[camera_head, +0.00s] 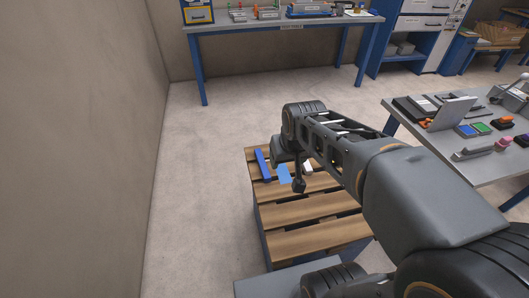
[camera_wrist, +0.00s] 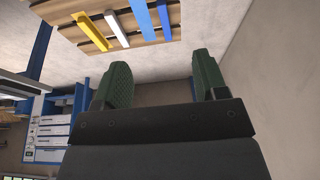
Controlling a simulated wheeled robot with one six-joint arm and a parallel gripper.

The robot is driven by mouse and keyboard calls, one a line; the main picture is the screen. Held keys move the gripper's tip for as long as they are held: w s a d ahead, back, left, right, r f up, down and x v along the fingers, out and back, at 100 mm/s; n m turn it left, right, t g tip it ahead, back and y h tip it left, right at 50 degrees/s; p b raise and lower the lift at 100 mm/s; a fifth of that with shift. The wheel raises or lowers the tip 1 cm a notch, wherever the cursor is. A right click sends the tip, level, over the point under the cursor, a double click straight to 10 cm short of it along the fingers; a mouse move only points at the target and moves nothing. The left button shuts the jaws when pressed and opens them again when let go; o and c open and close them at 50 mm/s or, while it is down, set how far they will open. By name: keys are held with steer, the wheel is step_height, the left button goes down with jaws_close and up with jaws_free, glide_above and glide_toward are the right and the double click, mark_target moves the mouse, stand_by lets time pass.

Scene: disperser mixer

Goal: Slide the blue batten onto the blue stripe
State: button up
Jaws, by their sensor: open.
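The blue batten (camera_head: 262,165) lies across the slats at the left of a wooden slatted platform (camera_head: 308,212). It also shows in the wrist view (camera_wrist: 163,17), at the right of the strips there. The lighter blue stripe (camera_head: 284,173) is just beside the batten, with a narrow strip of wood between them; it also shows in the wrist view (camera_wrist: 141,14). My gripper (camera_wrist: 162,80) is open, with nothing between its two green pads. In the head view my wrist is over the platform near the stripe and hides part of it; the fingers are not clear there.
A white strip (camera_wrist: 117,29) and a yellow strip (camera_wrist: 92,31) lie on the same platform. A table with tools (camera_head: 480,130) stands to the right. A blue-legged bench (camera_head: 270,25) is at the back. A wall (camera_head: 80,150) runs along the left, with clear floor beside it.

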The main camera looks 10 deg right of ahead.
steer(key=w+f+b, duration=0.4)
steer(key=w+f, duration=0.3)
steer(key=w, duration=0.3)
steer(key=b, duration=0.8)
glide_toward(262, 162)
steer(key=shift+t, duration=0.3)
steer(key=x, duration=0.3)
steer(key=b+x, duration=0.1)
steer(key=x, duration=0.2)
steer(key=b+x, duration=0.1)
steer(key=x, duration=0.2)
steer(key=shift+s+f, duration=0.25)
steer(key=shift+f, duration=0.05)
steer(key=shift+c, duration=0.2)
steer(key=c, duration=1)
steer(key=shift+s+d+b, duration=0.15)
steer(key=shift+d+b, duration=0.2)
steer(key=shift+d, duration=4.15)
steer(key=shift+c, duration=0.2)
steer(key=o, duration=1.1)
